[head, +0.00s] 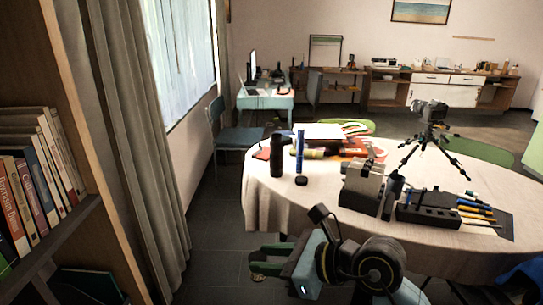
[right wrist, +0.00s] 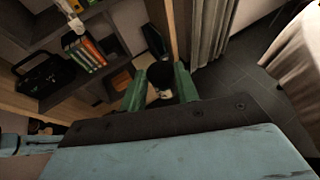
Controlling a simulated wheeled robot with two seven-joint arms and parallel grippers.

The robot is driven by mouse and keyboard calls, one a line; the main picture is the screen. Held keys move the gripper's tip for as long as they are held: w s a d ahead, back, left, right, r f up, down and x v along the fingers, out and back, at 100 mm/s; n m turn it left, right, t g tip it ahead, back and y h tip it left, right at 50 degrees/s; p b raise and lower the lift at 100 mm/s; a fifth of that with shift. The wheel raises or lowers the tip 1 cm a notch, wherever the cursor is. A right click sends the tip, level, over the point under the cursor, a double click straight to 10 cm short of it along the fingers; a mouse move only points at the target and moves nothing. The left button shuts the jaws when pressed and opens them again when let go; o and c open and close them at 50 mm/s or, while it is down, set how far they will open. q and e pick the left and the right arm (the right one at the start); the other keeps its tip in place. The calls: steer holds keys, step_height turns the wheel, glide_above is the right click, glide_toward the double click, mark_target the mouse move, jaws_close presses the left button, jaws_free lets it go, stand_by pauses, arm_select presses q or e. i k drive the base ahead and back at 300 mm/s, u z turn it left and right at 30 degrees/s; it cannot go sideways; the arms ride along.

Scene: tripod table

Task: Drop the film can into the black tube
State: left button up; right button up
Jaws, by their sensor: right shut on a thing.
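The black tube (head: 277,155) stands upright near the left edge of the round table (head: 262,205) in the head view. My right gripper (head: 264,262) is low in front of the table, its green fingers pointing left, outside the tabletop. In the right wrist view it is shut on a small dark round thing, which I take for the film can (right wrist: 160,74), between the two green fingers. A pale patch shows on the can's lower part. The can is not clear in the head view. The can and tube are well apart. My left gripper is not in view.
A blue tube (head: 299,150) and a small black disc (head: 301,181) are right of the black tube. Books lie behind. A grey device (head: 363,190), a black tray (head: 428,212) and a small tripod (head: 428,140) are farther right. A bookshelf (head: 60,235) is at left.

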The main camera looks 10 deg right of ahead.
mark_target(276, 175)
steer(key=i, duration=1.6)
